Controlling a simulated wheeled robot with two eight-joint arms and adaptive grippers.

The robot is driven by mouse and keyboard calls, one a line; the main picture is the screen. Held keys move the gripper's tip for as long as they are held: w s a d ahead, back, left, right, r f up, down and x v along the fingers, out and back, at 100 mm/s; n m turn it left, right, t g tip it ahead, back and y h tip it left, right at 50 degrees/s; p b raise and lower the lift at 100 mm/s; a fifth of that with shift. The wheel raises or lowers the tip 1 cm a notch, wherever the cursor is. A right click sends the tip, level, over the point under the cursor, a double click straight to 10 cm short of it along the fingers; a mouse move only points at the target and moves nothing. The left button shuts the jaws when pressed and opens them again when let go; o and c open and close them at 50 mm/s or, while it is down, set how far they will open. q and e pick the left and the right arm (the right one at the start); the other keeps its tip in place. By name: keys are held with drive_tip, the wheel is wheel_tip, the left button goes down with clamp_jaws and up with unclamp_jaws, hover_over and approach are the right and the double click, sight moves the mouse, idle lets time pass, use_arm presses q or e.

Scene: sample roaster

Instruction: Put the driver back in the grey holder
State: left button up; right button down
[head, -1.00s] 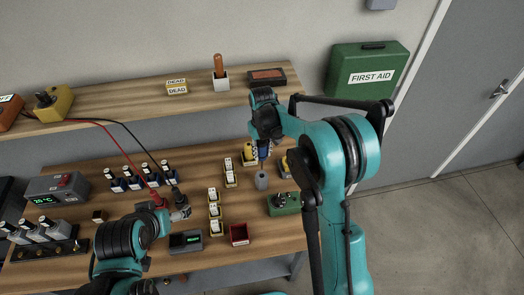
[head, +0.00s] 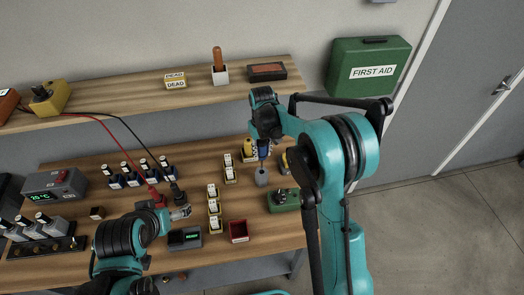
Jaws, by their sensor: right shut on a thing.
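My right gripper (head: 263,153) is above the right part of the bench, pointing down and shut on the driver. The driver is mostly hidden by the fingers; its lower part (head: 262,164) shows just above the grey holder (head: 261,177). The holder is a small upright grey block on the bench. I cannot tell whether the driver's tip is inside it or just over it. My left gripper (head: 181,212) is low over the middle of the bench, near the red and black leads; its fingers are too small to read.
White-and-yellow blocks (head: 214,207) stand left. A wooden-handled tool (head: 217,59) stands in a white holder on the shelf (head: 130,94).

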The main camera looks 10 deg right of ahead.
drive_tip(key=shift+f+b, duration=2.65)
drive_tip(key=shift+f, duration=0.65)
drive_tip(key=shift+f, duration=0.3)
drive_tip(key=shift+f+b, duration=1.25)
drive_tip(key=shift+b, duration=0.05)
drive_tip(key=c, duration=1.1)
unclamp_jaws()
wheel_tip(320, 180, up, 12)
drive_tip(key=shift+r, duration=0.1)
